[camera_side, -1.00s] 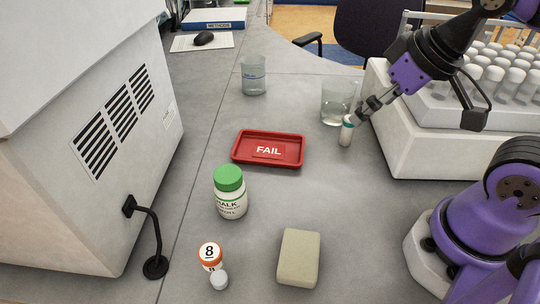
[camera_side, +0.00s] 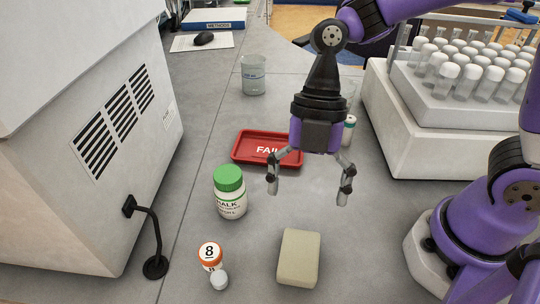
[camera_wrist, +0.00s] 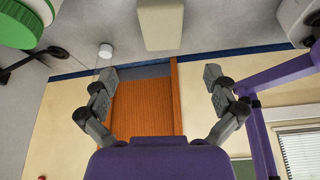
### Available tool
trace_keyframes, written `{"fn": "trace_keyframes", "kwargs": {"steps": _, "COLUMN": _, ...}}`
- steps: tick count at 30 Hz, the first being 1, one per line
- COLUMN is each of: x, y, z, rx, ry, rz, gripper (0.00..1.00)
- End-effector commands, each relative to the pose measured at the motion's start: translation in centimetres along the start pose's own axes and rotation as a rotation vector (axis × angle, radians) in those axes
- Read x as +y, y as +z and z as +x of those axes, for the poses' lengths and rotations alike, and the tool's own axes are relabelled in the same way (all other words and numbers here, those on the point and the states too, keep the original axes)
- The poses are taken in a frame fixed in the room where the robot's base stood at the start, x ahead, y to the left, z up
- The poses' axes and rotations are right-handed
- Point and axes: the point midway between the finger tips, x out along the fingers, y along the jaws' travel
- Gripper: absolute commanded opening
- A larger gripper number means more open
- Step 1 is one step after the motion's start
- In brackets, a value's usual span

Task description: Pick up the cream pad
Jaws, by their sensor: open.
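The cream pad (camera_side: 299,258) is a rounded block lying flat on the grey bench at the front, in the side view. It also shows at the top middle of the wrist view (camera_wrist: 160,22). My gripper (camera_side: 308,194) points down with its fingers spread, empty. In the side view it is above and behind the pad, apart from it. In the wrist view, the open fingers (camera_wrist: 160,76) appear below the pad, one to each side. No part of the pad is hidden in the side view.
A red FAIL tray (camera_side: 240,150) lies behind my gripper. A vial rack (camera_side: 440,140) stands right.

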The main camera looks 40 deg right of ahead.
Motion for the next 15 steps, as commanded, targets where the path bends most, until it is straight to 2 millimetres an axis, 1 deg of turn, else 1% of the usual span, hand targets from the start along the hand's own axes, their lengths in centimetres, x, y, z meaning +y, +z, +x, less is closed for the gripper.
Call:
{"fn": "trace_keyframes", "kwargs": {"steps": 2, "x": -0.1, "y": -0.2, "z": 1.2, "rx": 0.011, "ry": -0.013, "rz": -0.027, "gripper": 1.0}}
{"fn": "trace_keyframes", "kwargs": {"steps": 6, "x": -0.1, "y": -0.2, "z": 3.6, "rx": 0.009, "ry": -0.013, "rz": -0.026, "gripper": 1.0}}
{"fn": "trace_keyframes", "kwargs": {"steps": 13, "x": -0.2, "y": 0.0, "z": 5.8, "rx": 0.007, "ry": -0.01, "rz": -0.023, "gripper": 1.0}}
{"fn": "trace_keyframes", "kwargs": {"steps": 15, "x": -0.3, "y": 0.1, "z": 6.9, "rx": 0.006, "ry": -0.013, "rz": -0.022, "gripper": 1.0}}
